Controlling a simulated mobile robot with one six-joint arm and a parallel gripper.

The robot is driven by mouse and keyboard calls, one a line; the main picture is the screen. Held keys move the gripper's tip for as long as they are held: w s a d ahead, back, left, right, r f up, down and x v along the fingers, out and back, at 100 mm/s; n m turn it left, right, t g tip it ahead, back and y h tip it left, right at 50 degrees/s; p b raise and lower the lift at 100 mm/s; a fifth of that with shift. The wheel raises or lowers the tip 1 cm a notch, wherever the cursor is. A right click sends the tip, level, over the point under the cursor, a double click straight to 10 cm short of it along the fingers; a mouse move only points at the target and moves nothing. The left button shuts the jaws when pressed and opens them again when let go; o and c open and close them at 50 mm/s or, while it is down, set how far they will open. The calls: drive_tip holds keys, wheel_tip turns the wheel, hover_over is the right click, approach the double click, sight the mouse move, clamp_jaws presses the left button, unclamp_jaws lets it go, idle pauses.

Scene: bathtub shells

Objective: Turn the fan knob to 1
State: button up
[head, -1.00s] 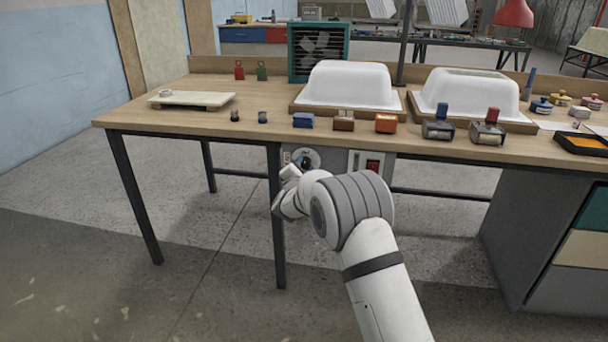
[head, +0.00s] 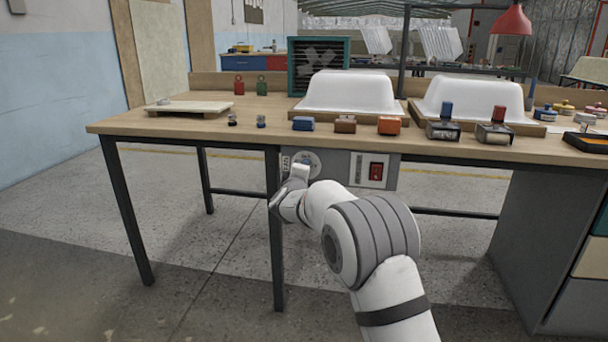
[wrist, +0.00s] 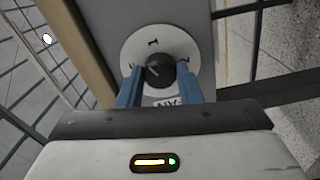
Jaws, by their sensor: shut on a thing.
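The fan knob (wrist: 160,70) is dark and round, on a white dial plate (wrist: 133,48) with printed marks. In the wrist view a mark like a 1 is above the knob, and a partly hidden label is below it. A light line on the knob slants toward the left; the mark it meets is unclear. My gripper (wrist: 159,76) has its blue fingers on both sides of the knob and is shut on it. In the head view my gripper (head: 299,172) is at the dial plate (head: 313,160) under the table's front edge, hiding the knob.
A red switch (head: 376,171) is on the same grey panel, to the right. Above, the wooden tabletop (head: 240,133) holds small blocks, two white tub shells (head: 348,92) and a teal-framed fan box (head: 292,66). A dark table leg (head: 274,240) stands close below my gripper.

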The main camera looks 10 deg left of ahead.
drive_tip(key=m, duration=0.5)
drive_tip(key=shift+f, duration=0.2)
drive_tip(key=shift+m, duration=0.4)
drive_tip(key=o, duration=1)
drive_tip(key=shift+r, duration=0.1)
drive_tip(key=shift+s+p, duration=0.7)
drive_tip(key=shift+s, duration=3.2)
